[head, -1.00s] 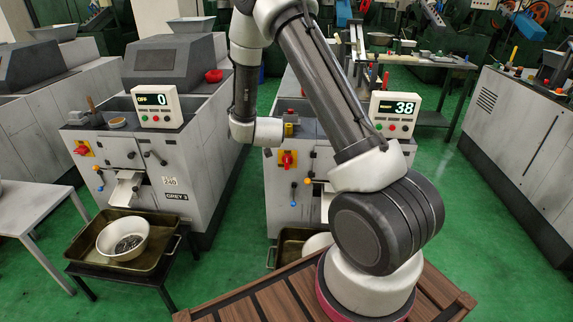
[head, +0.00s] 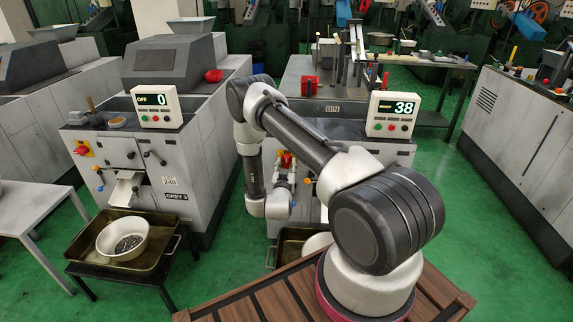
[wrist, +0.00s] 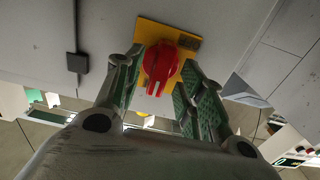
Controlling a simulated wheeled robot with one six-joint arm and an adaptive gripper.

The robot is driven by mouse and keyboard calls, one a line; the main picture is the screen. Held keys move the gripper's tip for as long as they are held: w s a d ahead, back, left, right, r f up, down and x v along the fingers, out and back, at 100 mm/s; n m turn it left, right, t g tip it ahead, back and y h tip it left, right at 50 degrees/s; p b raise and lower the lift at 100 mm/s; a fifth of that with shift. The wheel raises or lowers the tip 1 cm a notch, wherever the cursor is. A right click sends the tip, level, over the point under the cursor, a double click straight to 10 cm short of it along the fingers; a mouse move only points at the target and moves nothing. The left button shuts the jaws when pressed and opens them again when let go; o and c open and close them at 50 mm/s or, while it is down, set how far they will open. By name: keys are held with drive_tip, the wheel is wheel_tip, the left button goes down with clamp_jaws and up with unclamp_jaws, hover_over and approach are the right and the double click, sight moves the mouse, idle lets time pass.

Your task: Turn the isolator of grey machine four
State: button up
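The isolator is a red rotary knob on a yellow plate. It is on the front of the grey machine (head: 345,165) behind my arm, whose name label I cannot see. In the head view the red knob (head: 287,159) shows only in part behind my gripper. In the wrist view the knob (wrist: 160,64) is near the top centre on its yellow plate (wrist: 152,34), its handle pointing down the picture. My gripper (wrist: 158,68) is open, with one finger on each side of the knob. I cannot tell whether the fingers touch it.
The machine's display (head: 393,114) reads 38. On the left, the machine labelled GREY 3 (head: 177,196) has a display (head: 157,106) reading OFF and 0. A tray (head: 85,246) with a white bowl (head: 122,238) stands before it. Green floor is clear between the machines.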

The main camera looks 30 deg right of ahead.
drive_tip(key=shift+x, duration=1)
clamp_jaws()
